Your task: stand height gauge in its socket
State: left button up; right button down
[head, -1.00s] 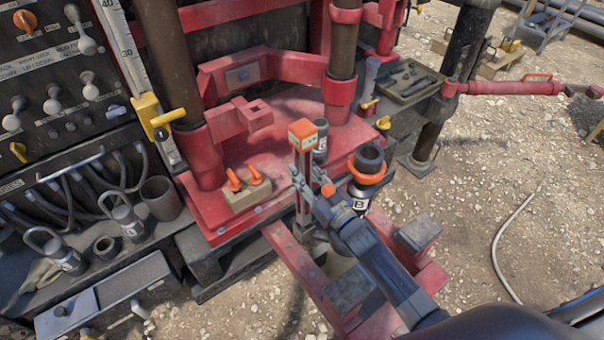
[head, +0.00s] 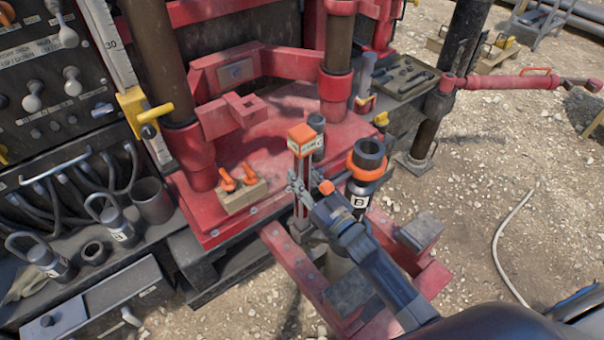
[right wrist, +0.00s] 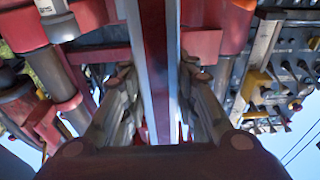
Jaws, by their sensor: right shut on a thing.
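The height gauge (head: 304,208) is a slim upright post with a red and pale column and an orange-topped head. My right gripper (head: 301,188) is shut around its column, below the head. In the right wrist view the column (right wrist: 155,70) runs between the two fingers of my right gripper (right wrist: 160,105). The gauge stands nearly vertical at the front edge of the red deck. Its foot is partly hidden by my arm, and I cannot tell whether it touches anything. No socket for it can be clearly made out. My left gripper is not in view.
A black cylinder marked B with an orange collar (head: 368,160) stands close right of the gauge. A block with orange pegs (head: 243,194) sits on the red deck (head: 285,108) to the left. Red beams (head: 290,262) lie in front. Gravel is open at right.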

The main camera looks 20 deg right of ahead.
jog(key=shift+w+f+b, duration=0.1)
jog(key=shift+f+b, duration=0.4)
jog(key=shift+f, duration=0.15)
jog(key=shift+f+b, duration=0.6)
jog(key=shift+f, duration=0.05)
jog(key=shift+f+b, duration=0.45)
jog(key=shift+f, duration=0.1)
jog(key=c, duration=1.2)
grip_release()
jog(key=shift+f, duration=0.1)
jog(key=v, duration=0.7)
jog(key=shift+s, duration=0.4)
